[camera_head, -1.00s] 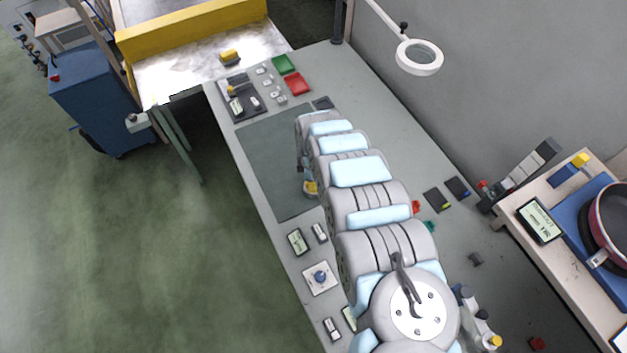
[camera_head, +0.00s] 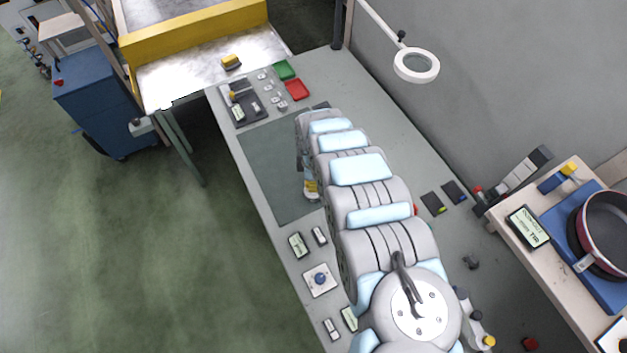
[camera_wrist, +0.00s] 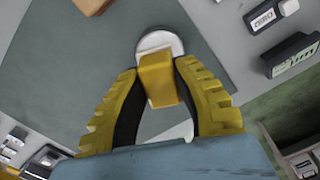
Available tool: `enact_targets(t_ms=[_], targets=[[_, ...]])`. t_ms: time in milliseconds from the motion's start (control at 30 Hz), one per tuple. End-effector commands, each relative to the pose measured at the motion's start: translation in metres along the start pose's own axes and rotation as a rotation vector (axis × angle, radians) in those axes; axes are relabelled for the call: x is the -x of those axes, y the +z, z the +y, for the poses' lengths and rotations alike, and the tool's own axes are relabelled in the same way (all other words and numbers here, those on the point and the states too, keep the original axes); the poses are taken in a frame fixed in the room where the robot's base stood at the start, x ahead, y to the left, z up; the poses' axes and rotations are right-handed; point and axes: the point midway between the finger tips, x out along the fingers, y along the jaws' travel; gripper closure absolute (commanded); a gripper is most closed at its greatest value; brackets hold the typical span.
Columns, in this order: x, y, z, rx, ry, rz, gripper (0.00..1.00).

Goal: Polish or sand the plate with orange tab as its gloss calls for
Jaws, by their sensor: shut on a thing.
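My gripper (camera_wrist: 165,100) has yellow ribbed fingers shut on an orange block (camera_wrist: 158,78). The block stands on or against a pale, rounded, shiny piece (camera_wrist: 158,42) lying over the grey-green mat. I cannot tell for certain that this is the plate with the orange tab. In the head view my gripper (camera_head: 311,188) is low at the mat's right side, mostly hidden by my arm. The bare mat (camera_head: 268,150) shows to its left. Two dark flat pieces lie right of my arm, one with a yellow-green tab (camera_head: 433,203), one with a blue end (camera_head: 455,191).
A dark tray (camera_head: 250,108), a green tray (camera_head: 285,69) and a red tray (camera_head: 297,89) are at the bench's far end. Small display units (camera_head: 298,245) and a blue-knobbed box (camera_head: 319,279) line the left edge. A ring magnifier (camera_head: 416,66) overhangs the back.

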Motion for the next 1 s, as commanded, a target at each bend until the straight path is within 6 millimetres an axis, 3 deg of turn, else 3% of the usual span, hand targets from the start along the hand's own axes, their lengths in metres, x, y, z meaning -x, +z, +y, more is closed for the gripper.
enact_targets(t_ms=[500, 1000], targets=[[0.035, 0.000, 0.000, 0.000, 0.000, 0.000, 1.00], [0.035, 0.000, 0.000, 0.000, 0.000, 0.000, 1.00]])
